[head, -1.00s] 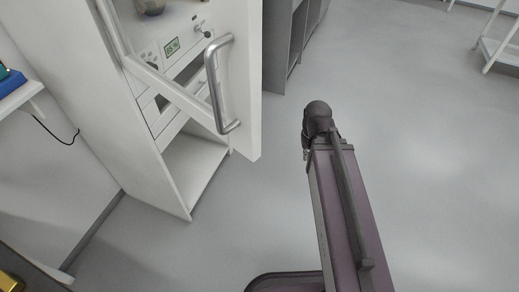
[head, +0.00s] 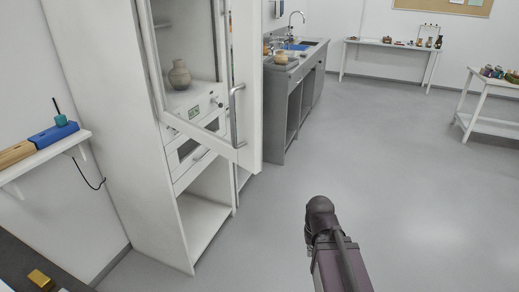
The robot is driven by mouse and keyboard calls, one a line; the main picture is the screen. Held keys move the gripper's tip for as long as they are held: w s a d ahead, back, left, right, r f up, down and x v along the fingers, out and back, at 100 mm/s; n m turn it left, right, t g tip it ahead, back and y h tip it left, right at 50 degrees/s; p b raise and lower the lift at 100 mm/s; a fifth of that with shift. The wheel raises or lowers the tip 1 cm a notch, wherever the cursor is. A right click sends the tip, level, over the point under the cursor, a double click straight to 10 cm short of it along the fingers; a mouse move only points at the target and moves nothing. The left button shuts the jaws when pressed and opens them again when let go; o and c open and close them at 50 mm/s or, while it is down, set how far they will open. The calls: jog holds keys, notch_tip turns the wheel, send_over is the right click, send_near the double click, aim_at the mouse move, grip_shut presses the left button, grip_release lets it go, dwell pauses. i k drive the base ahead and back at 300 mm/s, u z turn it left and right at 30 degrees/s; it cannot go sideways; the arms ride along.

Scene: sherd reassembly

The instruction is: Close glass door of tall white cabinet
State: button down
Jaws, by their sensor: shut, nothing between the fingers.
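The tall white cabinet (head: 102,110) stands at left of centre in the head view. Its glass door (head: 248,130) is open, swung out toward me, and its white frame is seen at a steep angle. A steel bar handle (head: 234,115) runs upright on the door. Through the glass a brown clay jar (head: 180,75) shows on a shelf, above a panel with a small green display (head: 194,112). A dark link of my own arm rises at the lower right, apart from the door. My gripper is not in view.
A grey sink counter (head: 290,85) stands just beyond the door. A wall shelf (head: 45,160) with a blue block is at left. White tables (head: 390,48) with small objects stand at the back and right. The grey floor (head: 420,170) is clear at centre and right.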

aim_at(245, 15)
jog(key=z, duration=0.1)
jog(key=k, duration=0.95)
jog(key=u, duration=1.6)
